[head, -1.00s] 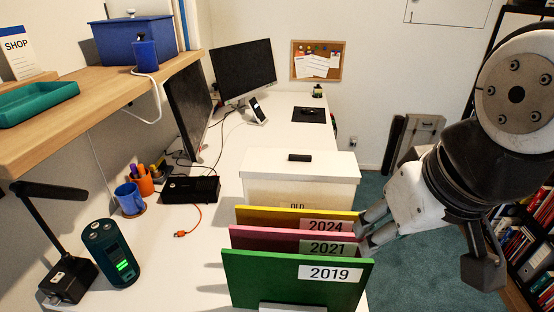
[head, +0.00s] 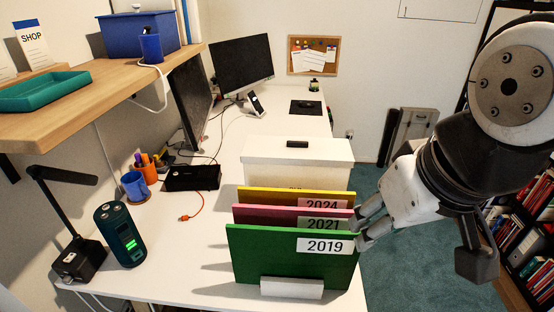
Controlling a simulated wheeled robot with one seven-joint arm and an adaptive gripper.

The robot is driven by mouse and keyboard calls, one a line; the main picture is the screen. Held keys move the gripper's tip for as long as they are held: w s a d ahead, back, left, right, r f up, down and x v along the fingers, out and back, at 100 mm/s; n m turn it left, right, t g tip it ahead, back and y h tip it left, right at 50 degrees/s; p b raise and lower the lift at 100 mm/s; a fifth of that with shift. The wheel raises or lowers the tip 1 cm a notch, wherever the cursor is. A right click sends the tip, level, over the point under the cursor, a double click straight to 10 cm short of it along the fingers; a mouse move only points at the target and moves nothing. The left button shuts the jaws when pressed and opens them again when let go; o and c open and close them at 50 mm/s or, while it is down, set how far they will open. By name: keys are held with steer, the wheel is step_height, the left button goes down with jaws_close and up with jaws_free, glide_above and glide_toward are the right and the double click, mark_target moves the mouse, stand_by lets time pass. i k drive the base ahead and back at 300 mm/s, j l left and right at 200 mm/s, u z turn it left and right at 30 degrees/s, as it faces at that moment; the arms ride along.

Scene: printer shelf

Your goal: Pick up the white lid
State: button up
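The white lid (head: 297,149) sits on a white box (head: 290,176) behind the folders. A small black handle (head: 297,144) is on its top. The box's lower front is hidden by the folders. My gripper (head: 360,225) is at the right edge of the folders, nearer to me than the lid and to its right in the head view. Its two grey fingers are apart, and I see nothing held between them. Whether the fingertips touch the folders, I cannot tell.
Yellow, red and green folders (head: 291,258) stand upright in a white holder (head: 291,287) in front of the box. A black box (head: 192,177), blue cup (head: 134,186) and teal device (head: 119,234) are left. A wooden shelf (head: 100,100) overhangs the left side.

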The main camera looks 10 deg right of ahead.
mark_target(290, 151)
steer(key=k, duration=0.35)
steer(key=k+u, duration=0.1)
steer(key=u, duration=0.25)
steer(key=k+u, duration=0.1)
steer(key=u, duration=0.25)
steer(key=k+j+u, duration=0.1)
steer(key=u, duration=0.2)
steer(key=l+u, duration=0.5)
steer(key=l, duration=3.65)
